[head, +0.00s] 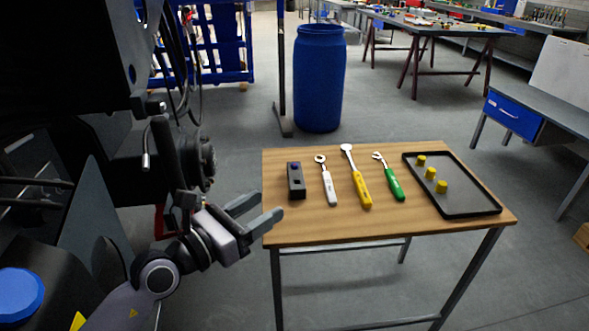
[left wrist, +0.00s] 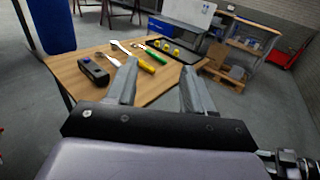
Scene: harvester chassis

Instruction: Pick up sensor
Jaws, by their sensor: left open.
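A small black box-shaped part (head: 296,180), which looks like the sensor, lies near the left edge of the wooden table (head: 330,228). It also shows at the table's left side in the left wrist view (left wrist: 93,71). My left gripper (head: 262,212) is open and empty beside the table's left edge, left of and nearer than the black part, and apart from it. The two fingers (left wrist: 157,90) stand wide apart in the left wrist view with nothing between them. My right gripper is in neither view.
A white-handled wrench (head: 328,186), a yellow-handled ratchet (head: 358,182) and a green-handled wrench (head: 392,183) lie right of the black part. A black tray (head: 466,212) with yellow pieces (head: 430,173) is at the right. A blue barrel (head: 320,80) stands behind the table.

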